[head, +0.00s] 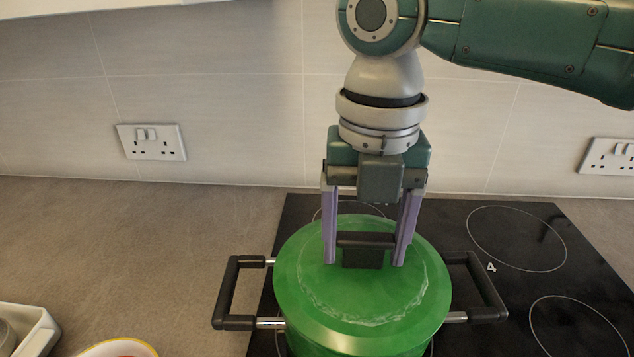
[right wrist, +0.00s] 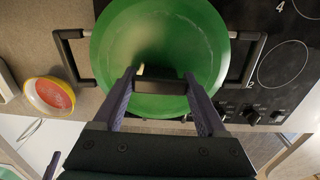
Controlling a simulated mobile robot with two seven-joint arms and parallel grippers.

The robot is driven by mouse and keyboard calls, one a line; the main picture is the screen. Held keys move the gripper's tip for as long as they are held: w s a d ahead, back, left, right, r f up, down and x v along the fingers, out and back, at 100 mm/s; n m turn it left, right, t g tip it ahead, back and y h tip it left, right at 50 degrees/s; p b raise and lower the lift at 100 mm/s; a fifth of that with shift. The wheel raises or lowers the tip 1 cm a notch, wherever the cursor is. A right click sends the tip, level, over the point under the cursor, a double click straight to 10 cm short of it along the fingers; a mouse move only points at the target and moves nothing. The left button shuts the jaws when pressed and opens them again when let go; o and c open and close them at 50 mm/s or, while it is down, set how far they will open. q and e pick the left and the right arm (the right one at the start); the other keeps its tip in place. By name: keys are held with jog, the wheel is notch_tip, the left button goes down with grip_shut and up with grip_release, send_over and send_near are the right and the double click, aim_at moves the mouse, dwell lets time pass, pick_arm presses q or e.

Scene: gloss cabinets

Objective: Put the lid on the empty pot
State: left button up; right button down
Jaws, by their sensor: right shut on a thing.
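The green lid (head: 318,290) lies flat over the top of the green pot (head: 310,342), roughly centred. I cannot tell whether it rests fully on the rim or is slightly above it. My right gripper (head: 366,262) points straight down and is shut on the lid's dark handle (head: 363,257). In the right wrist view, the two purple fingers of the right gripper (right wrist: 160,82) are on either end of the handle, with the lid (right wrist: 165,40) beneath. The pot's black side handles (head: 232,292) stick out left and right. The pot's inside is hidden.
The pot stands on a black hob (head: 480,285) with several ring markings. A yellow-rimmed bowl (right wrist: 48,96) and a white tray (head: 25,328) are at the left. A tiled wall with sockets (head: 152,142) is behind.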

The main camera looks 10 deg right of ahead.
jog(key=shift+f, duration=0.35)
dwell(0.4)
grip_release()
notch_tip(320, 180, up, 10)
jog(key=shift+b, duration=0.4)
dwell(0.4)
